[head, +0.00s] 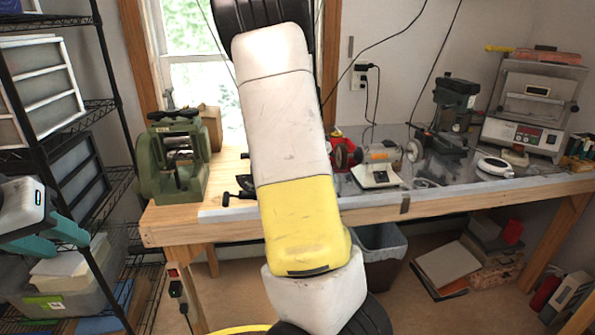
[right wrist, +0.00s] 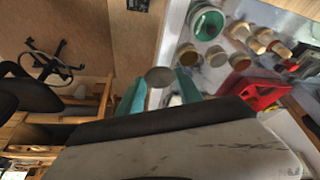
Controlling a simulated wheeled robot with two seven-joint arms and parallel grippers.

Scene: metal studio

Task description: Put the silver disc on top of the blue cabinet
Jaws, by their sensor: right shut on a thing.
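The silver disc (right wrist: 160,77) shows in the right wrist view as a small grey round thing between the teal fingertips. My right gripper (right wrist: 160,88) is shut on it and holds it up. In the head view my right arm crosses the middle of the picture, and its gripper and the disc do not show there. My left gripper (head: 58,240) is at the left edge of the head view, beside the wire shelf, with its teal fingers apart and nothing seen between them. I cannot make out a blue cabinet in either view.
A wooden workbench (head: 230,228) carries a green machine (head: 172,160), a bench grinder (head: 376,165) and a small oven (head: 530,105). A black wire shelf (head: 115,100) stands at left. In the right wrist view, round containers (right wrist: 207,22) and a red thing (right wrist: 255,90) are near the gripper.

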